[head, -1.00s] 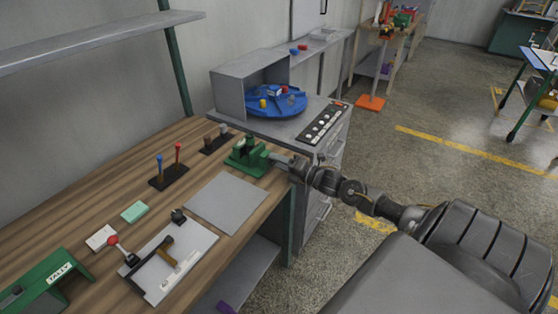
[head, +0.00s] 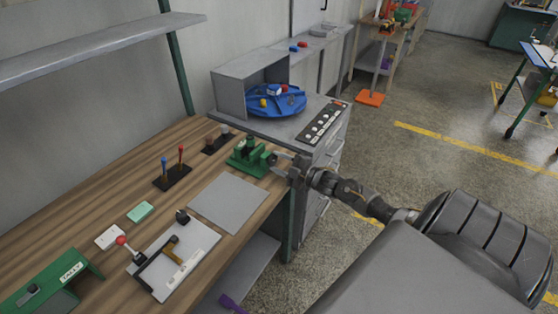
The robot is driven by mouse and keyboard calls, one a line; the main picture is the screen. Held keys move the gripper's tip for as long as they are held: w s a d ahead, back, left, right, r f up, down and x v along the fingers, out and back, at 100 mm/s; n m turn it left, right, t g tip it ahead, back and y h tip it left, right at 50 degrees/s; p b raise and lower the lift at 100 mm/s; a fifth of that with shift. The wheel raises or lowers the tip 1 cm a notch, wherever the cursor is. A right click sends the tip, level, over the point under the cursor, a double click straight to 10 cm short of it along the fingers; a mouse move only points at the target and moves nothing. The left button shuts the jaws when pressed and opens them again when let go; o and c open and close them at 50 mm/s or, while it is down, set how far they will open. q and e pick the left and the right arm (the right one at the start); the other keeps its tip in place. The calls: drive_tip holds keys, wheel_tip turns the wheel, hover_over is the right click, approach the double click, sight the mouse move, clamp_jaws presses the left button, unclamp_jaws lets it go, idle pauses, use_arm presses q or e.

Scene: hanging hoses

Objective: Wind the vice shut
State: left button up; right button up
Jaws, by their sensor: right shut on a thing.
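A green vice (head: 248,157) stands at the far right corner of the wooden bench. My right gripper (head: 280,163) is at the vice's front end, on the side towards the bench's right edge. It is shut on the vice's handle, which the fingers mostly hide. The gap between the vice jaws is too small to judge from here. My left gripper is not in view.
A grey mat (head: 228,202) lies in front of the vice. A white board (head: 176,258) with tools, a screwdriver stand (head: 173,178) and a green TALLY box (head: 50,287) are on the bench. A grey cabinet with a blue turntable (head: 276,102) stands behind the vice.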

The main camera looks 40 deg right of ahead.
drive_tip(key=shift+m+p, duration=0.4)
drive_tip(key=shift+m, duration=0.8)
drive_tip(key=o, duration=1)
drive_tip(key=shift+s, duration=0.1)
drive_tip(key=shift+b+v, duration=0.9)
drive_tip(key=shift+v, duration=4.45)
drive_tip(key=shift+f+m, duration=0.1)
drive_tip(key=shift+m, duration=0.2)
